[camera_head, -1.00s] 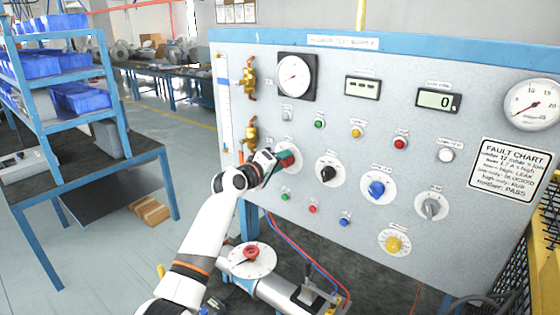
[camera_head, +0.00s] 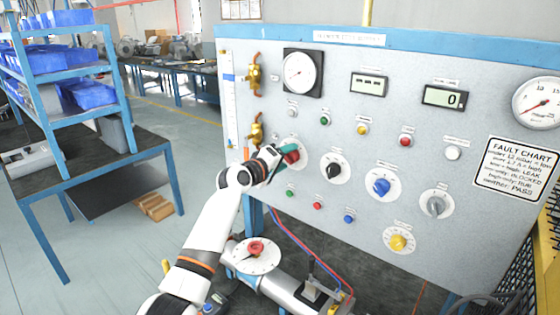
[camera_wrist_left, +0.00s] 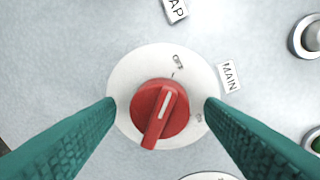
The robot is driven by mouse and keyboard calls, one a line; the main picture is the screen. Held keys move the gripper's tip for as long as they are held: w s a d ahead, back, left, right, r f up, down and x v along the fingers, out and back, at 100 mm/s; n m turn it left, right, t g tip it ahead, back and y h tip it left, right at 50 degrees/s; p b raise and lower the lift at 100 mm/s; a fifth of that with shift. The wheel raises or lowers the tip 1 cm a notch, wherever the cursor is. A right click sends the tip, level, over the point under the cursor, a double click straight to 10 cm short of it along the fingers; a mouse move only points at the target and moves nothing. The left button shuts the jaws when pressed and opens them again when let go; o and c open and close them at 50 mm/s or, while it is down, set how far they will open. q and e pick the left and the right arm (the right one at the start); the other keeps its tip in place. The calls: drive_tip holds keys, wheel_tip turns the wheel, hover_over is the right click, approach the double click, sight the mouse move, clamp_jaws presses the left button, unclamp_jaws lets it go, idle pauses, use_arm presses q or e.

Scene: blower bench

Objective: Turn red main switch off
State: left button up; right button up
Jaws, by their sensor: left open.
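The red main switch (camera_wrist_left: 160,115) is a rotary knob with a white line on its raised grip, set on a white round plate (camera_wrist_left: 133,75) with a MAIN label (camera_wrist_left: 229,77) beside it. In the wrist view the grip is slightly tilted from the upright of the picture. In the head view the red main switch (camera_head: 291,154) is partly behind my left gripper (camera_head: 282,156). My left gripper (camera_wrist_left: 160,108) is open, its two teal fingers on either side of the knob with gaps to it. Whether the fingertips touch the plate I cannot tell. My right gripper is not seen.
To the right on the panel (camera_head: 465,100) are a black knob (camera_head: 334,169), a blue knob (camera_head: 381,186) and a grey knob (camera_head: 436,205). Brass valves (camera_head: 254,73) stand at the left edge. A white dial with a red knob (camera_head: 256,248) lies below.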

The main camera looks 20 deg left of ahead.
use_arm(q)
drive_tip(key=b+v, duration=0.3)
drive_tip(key=v, duration=0.9)
